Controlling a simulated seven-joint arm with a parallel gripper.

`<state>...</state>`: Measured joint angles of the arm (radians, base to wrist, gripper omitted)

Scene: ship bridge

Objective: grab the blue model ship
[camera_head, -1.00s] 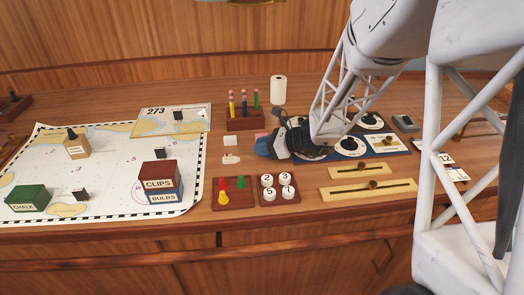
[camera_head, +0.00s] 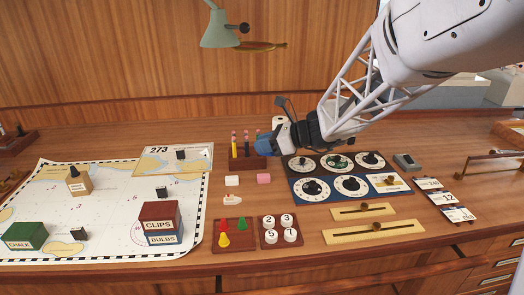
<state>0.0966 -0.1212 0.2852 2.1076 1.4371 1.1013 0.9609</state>
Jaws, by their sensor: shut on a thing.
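My gripper (camera_head: 276,142) is in the middle of the camera_head view, black, with its tip pointing left. It is shut on a small blue thing, which I take for the blue model ship (camera_head: 264,144); its outline is small and its ship shape hardly shows. The blue thing is in front of the right end of the pencil rack in the picture and seems to be held clear of the desk. My gripper hides part of it.
Behind the blue thing is the pencil rack (camera_head: 240,163). To the right is the dial panel (camera_head: 331,177), with slider boards in front. White and pink blocks (camera_head: 264,178) lie below. To the left is a chart (camera_head: 110,215) with boxes. A lamp (camera_head: 220,30) hangs above.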

